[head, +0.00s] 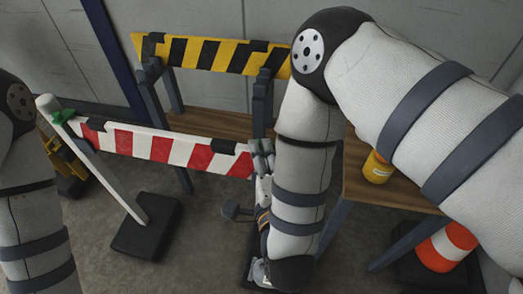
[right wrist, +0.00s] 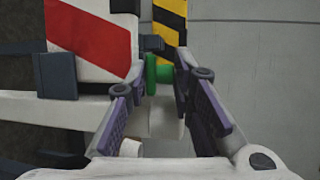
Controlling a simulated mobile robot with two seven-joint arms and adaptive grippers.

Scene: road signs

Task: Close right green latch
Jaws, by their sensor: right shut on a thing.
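The right green latch (right wrist: 158,70) shows in the right wrist view at the right end of the red-and-white striped board (right wrist: 92,38). My right gripper (right wrist: 162,82) has its fingers on either side of the latch and is shut on it. A white post part shows just below the latch, between the fingers. In the head view, my right gripper (head: 262,160) is at the right end of the striped board (head: 165,147), and my arm hides the latch there. The left green latch (head: 62,116) sits on the white left post (head: 100,165). My left gripper is out of view.
A yellow-and-black barrier (head: 212,54) stands behind the board, by a wooden table (head: 372,190). A yellow can (head: 377,168) is on the table. An orange-and-white cone (head: 446,246) is at the lower right. A dark base (head: 148,230) holds the left post.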

